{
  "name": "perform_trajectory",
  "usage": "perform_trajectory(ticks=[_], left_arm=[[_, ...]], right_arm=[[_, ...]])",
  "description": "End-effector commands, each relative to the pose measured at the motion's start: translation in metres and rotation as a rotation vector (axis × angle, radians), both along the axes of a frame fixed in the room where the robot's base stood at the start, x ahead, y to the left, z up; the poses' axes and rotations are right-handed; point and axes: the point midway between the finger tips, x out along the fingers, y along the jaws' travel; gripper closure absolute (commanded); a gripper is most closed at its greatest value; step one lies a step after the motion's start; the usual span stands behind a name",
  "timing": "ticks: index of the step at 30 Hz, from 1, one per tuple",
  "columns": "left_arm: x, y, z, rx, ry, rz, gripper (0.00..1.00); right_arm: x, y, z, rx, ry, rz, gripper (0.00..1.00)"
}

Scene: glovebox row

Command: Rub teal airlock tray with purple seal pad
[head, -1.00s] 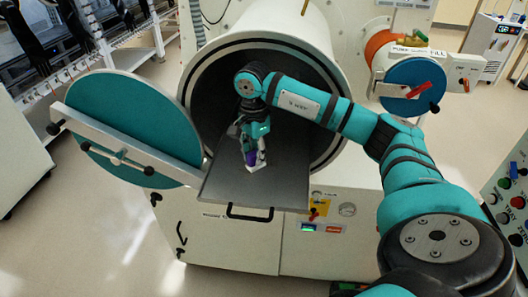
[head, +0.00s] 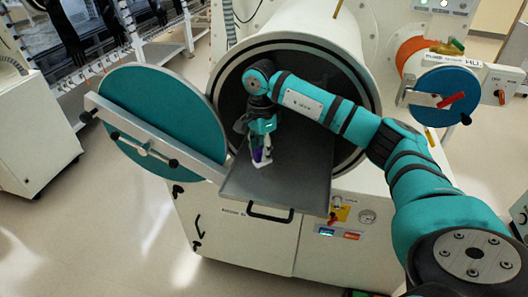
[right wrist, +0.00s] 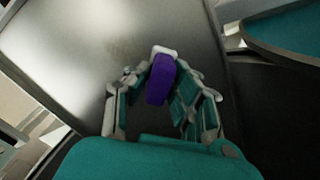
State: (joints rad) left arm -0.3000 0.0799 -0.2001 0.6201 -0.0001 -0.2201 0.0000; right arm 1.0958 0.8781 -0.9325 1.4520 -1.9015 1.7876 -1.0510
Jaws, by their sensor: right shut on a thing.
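The airlock tray (head: 290,190) is a flat dark grey plate slid part way out of the round airlock opening; its front handle is black. The teal thing beside it is the round airlock door (head: 150,112), swung open. My right gripper (head: 261,150) points down over the left part of the tray. It is shut on the purple seal pad (right wrist: 161,80), which has a white part at its far end. In the head view the pad (head: 257,154) is at or just above the tray surface; contact is unclear. My left gripper is not in view.
The open door stands left of the tray, close to its left edge. A smaller port with a blue lid (head: 440,95) is at the right. The airlock cabinet (head: 245,232) stands below the tray. Open floor lies at front left.

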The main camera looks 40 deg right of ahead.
Motion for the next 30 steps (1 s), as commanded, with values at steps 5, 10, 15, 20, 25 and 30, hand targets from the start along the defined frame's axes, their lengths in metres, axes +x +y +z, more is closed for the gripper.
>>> perform_trajectory(ticks=[5, 10, 15, 20, 25, 30], left_arm=[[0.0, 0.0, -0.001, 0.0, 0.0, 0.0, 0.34], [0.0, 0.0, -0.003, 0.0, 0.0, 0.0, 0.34], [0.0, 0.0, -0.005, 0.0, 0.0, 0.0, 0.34], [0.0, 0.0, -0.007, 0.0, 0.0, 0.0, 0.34], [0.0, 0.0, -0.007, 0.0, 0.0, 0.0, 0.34], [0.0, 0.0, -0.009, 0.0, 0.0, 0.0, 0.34]], right_arm=[[0.003, -0.007, 0.001, 0.0, -0.001, -0.001, 1.0], [-0.008, -0.016, 0.0, -0.002, -0.001, -0.002, 1.0], [-0.019, -0.026, -0.002, -0.002, 0.0, -0.002, 1.0], [-0.026, -0.031, -0.002, -0.002, 0.0, -0.001, 1.0], [-0.031, -0.035, -0.002, -0.002, 0.003, -0.003, 1.0], [-0.042, -0.045, -0.002, -0.004, 0.004, -0.003, 1.0]])
